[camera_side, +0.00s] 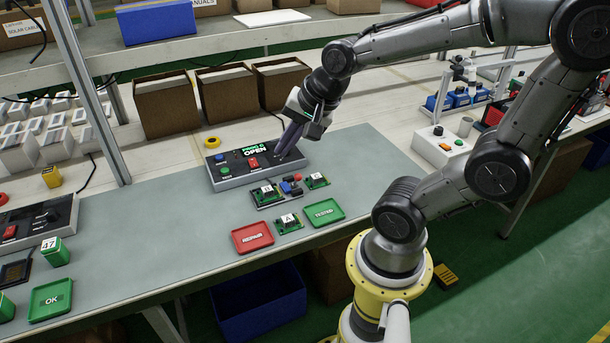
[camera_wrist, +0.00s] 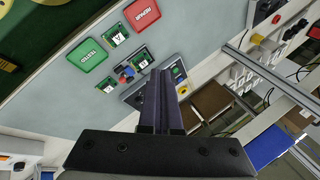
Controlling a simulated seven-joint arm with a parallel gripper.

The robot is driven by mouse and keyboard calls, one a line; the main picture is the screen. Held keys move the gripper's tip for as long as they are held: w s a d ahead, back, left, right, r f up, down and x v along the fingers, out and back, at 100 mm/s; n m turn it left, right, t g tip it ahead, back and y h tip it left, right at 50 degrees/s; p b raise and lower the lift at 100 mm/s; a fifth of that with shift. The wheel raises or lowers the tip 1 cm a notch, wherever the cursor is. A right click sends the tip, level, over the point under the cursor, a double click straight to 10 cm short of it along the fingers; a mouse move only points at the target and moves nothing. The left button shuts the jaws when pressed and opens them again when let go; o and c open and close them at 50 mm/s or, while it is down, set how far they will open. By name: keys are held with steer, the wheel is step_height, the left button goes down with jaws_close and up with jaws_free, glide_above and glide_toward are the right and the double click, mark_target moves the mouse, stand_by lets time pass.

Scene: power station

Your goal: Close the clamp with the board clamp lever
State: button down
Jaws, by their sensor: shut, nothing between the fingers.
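A dark station box (camera_side: 232,178) stands on the grey mat, its display (camera_side: 254,153) lit green with a partly readable word ending "OPEN". In front of it is the board clamp fixture (camera_side: 290,189), with blue and red parts and a green board (camera_side: 267,191) at its left. The fixture also shows in the wrist view (camera_wrist: 126,75). I cannot clearly make out which part is the clamp lever. My gripper (camera_side: 282,152) is shut and empty, pointing down at the right end of the box. Its fingers (camera_wrist: 160,75) hide part of the box in the wrist view; contact is unclear.
Green boards lie at the fixture's right (camera_side: 316,180) and in front (camera_side: 288,223). A red REPAIR tray (camera_side: 252,237) and a green TESTED tray (camera_side: 324,213) are near the table edge. Cardboard bins (camera_side: 228,98) stand behind. The mat to the left is partly clear.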

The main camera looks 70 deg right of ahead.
steer(key=s+d+f+m+g, duration=0.3)
steer(key=s+d+f+m, duration=0.1)
steer(key=d+f+m, duration=0.5)
steer(key=d+f, duration=0.1)
steer(key=d, duration=0.1)
steer(key=shift+s+d+m+h, duration=0.15)
steer(key=shift+d+m+h, duration=0.15)
steer(key=shift+h, duration=0.1)
glide_toward(297, 181)
steer(key=s+a+f, duration=0.1)
steer(key=s+f, duration=0.2)
steer(key=f, duration=0.2)
steer(key=shift+w+d+f, duration=0.3)
steer(key=shift+w+d, duration=0.2)
steer(key=shift+w, duration=0.25)
steer(key=shift+w+d+f, duration=0.3)
steer(key=shift+w+d, duration=0.15)
steer(key=shift+w, duration=0.3)
steer(key=shift+r, duration=0.1)
steer(key=shift+w+d+r+g, duration=0.1)
steer(key=shift+w+d+g, duration=0.1)
steer(key=shift+g, duration=0.1)
